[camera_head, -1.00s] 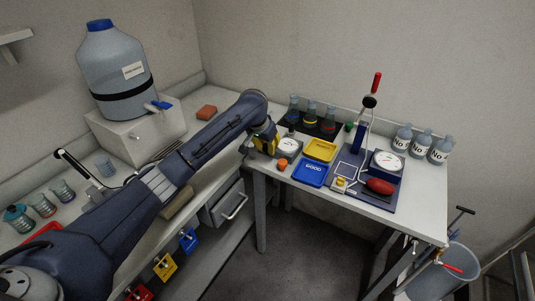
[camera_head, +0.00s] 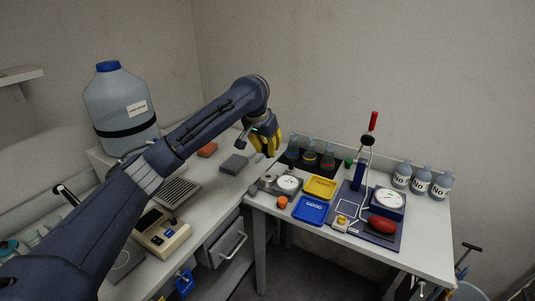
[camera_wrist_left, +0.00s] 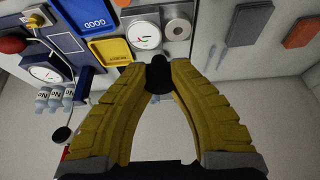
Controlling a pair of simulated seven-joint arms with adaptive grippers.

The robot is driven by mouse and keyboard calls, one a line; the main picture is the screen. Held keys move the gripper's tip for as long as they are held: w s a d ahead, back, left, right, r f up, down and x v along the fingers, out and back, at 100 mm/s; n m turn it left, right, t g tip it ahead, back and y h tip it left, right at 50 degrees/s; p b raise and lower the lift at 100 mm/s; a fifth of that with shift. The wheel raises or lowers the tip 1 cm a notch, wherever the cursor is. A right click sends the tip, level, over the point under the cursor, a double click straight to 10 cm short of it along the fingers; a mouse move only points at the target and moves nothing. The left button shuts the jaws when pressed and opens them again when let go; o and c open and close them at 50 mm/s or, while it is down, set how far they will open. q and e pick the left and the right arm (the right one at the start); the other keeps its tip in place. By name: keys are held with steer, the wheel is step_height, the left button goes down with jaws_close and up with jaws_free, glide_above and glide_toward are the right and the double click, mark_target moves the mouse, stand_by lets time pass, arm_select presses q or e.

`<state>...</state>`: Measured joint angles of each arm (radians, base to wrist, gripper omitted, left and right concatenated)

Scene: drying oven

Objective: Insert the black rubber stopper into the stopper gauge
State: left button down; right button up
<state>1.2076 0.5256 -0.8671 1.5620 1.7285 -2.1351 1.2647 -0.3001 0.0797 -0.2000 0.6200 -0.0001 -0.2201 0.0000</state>
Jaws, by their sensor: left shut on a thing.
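I cannot make out the stopper in the head view. The stopper gauge (camera_head: 288,183) looks like a small grey unit with a white dial, below and slightly right of the gripper. In the left wrist view, its dial (camera_wrist_left: 145,37) and a round grey fitting (camera_wrist_left: 178,29) show beyond the fingertips, apart from the stopper. My right gripper is not seen.
A yellow tray (camera_head: 320,187) and a blue tray (camera_head: 312,211) lie right of the gauge. An orange object (camera_head: 282,202) sits in front. Flasks on a black mat (camera_head: 292,157) stand behind. A blue board (camera_head: 357,222) carries a stand, dial and red bulb. A grey block (camera_head: 234,164) lies left.

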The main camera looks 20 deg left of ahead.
mark_target(267, 147)
arm_select(q)
steer(key=shift+r, duration=1.7)
